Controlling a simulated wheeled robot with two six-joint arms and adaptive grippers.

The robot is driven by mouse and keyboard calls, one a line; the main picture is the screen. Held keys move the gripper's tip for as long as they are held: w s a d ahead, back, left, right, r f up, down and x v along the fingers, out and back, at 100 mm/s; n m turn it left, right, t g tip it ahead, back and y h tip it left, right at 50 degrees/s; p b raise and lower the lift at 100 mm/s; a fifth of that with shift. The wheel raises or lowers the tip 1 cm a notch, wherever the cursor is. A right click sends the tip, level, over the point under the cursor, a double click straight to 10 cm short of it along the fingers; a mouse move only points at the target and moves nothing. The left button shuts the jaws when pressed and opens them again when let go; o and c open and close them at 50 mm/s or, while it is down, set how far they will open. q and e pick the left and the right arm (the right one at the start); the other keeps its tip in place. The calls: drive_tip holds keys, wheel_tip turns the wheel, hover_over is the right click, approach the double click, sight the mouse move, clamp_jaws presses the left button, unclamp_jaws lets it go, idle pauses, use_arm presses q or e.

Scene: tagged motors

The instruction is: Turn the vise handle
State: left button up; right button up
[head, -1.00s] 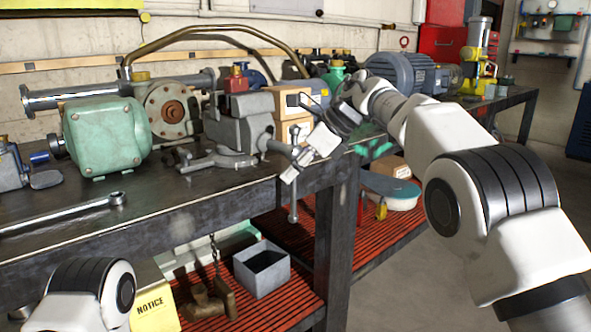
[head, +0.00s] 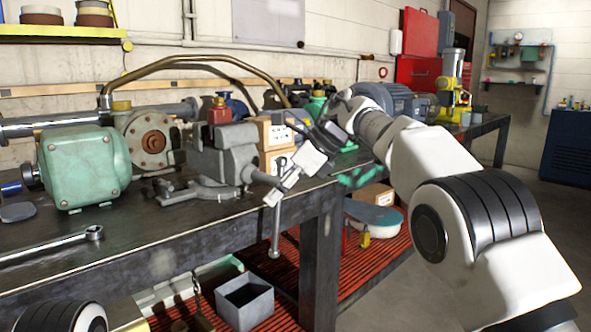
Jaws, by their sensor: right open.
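The grey vise (head: 222,160) stands on the workbench (head: 150,236) near its front edge. Its handle (head: 274,232) hangs down steeply in front of the bench edge, below the screw end. My right gripper (head: 285,184) is open, its light fingertips just right of the vise screw and near the upper end of the handle. I cannot tell whether a finger touches the handle. My left gripper is out of the picture; only part of my left arm shows at the bottom left.
A green motor (head: 84,165) and a flanged pipe part (head: 150,140) stand left of the vise. Cardboard boxes (head: 275,135) and a blue-grey motor (head: 385,97) stand behind. A wrench (head: 60,246) lies at the left. A grey open bin (head: 245,300) sits on the red lower shelf.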

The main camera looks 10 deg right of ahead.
drive_tip(key=v, duration=1)
drive_tip(key=shift+s, duration=0.15)
